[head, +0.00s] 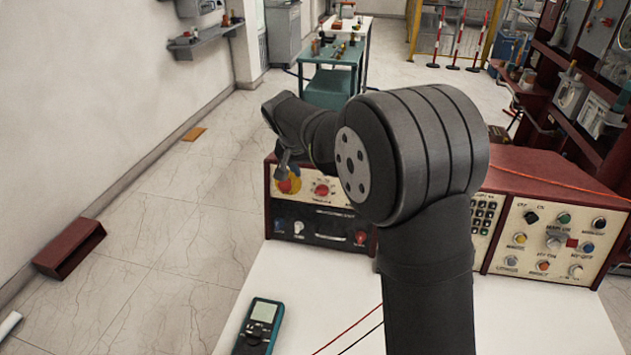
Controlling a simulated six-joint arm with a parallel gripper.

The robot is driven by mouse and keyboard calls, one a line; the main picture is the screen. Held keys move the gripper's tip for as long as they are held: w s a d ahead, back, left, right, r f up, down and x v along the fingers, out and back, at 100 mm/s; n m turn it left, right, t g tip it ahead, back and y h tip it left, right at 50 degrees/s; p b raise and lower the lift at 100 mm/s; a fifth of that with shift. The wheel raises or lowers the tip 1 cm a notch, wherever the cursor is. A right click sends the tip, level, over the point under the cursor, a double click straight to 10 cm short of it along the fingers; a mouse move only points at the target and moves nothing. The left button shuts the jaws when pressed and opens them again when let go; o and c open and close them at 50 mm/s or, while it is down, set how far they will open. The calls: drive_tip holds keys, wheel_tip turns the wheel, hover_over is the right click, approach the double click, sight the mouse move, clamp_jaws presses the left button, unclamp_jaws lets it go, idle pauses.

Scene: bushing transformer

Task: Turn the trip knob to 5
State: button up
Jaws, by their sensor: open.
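A dark red control console stands at the back of the white table. Its left cream panel (343,190) carries a red knob (321,189) and a yellow and red round control (292,183). My gripper (283,172) is partly in view, open, just in front of the yellow and red control. I cannot tell whether it touches that control. My arm hides the console's middle.
A teal multimeter (258,326) lies at the table's front left. Red and black leads (348,328) cross the white table (530,325), whose right front is clear. A black strip with jacks (320,226) runs below the left panel. An orange cable (560,182) lies over the console top.

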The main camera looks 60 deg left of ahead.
sight(320, 191)
drive_tip(key=v, duration=0.6)
drive_tip(key=shift+r, duration=0.2)
drive_tip(key=shift+s+f, duration=0.1)
drive_tip(key=x, duration=1.7)
drive_tip(key=shift+f, duration=0.1)
